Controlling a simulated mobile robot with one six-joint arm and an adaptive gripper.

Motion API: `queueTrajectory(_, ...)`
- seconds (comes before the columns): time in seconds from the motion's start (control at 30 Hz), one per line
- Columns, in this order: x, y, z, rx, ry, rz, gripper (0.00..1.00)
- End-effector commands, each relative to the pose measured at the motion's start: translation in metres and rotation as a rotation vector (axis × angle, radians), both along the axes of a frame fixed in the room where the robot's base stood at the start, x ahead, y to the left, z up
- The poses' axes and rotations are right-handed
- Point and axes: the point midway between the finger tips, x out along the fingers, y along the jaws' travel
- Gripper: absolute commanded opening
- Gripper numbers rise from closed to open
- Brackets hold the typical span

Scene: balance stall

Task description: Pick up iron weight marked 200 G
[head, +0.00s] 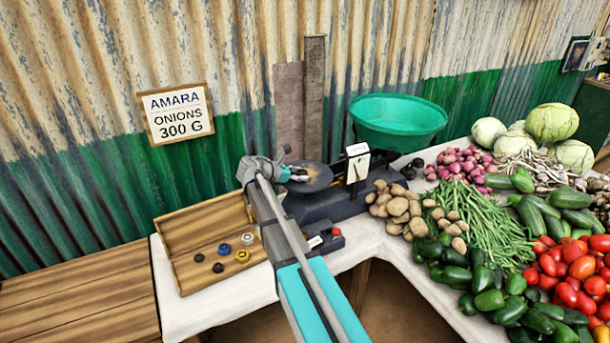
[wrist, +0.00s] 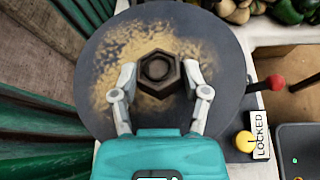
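A dark hexagonal iron weight (wrist: 158,88) sits on the round grey scale pan (wrist: 222,60) in the wrist view. No marking is readable on it, so I cannot tell whether it is the 200 G one. My gripper (wrist: 160,74) is open over the pan, one finger on each side of the weight; the right fingertip is very near it. In the head view my gripper (head: 285,172) is at the left of the pan (head: 318,180), and largely hides the weight. Several small weights, dark, blue and yellow (head: 243,256), lie in the wooden tray (head: 180,230).
The scale has a green bowl (head: 400,112) on its right and an upright white dial (head: 357,165). A LOCKED label (wrist: 261,135) stands by red and yellow knobs. Potatoes (head: 397,207) and other vegetables crowd the right. A sign (head: 176,113) reads AMARA ONIONS 300 G.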

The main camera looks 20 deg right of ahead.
Motion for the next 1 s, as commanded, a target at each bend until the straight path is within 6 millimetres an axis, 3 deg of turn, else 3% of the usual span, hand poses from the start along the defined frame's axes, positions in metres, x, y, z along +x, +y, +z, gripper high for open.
queueTrajectory(0.03, 0.000, 0.000, 0.000, 0.000, 0.000, 0.000, 0.38)
queueTrajectory(0.23, 0.000, 0.000, 0.000, 0.001, 0.000, 0.000, 0.01)
queueTrajectory(0.67, 0.000, 0.000, 0.003, 0.000, 0.000, 0.000, 0.00)
queueTrajectory(1.0, 0.000, 0.000, 0.023, 0.000, 0.000, 0.000, 0.00)
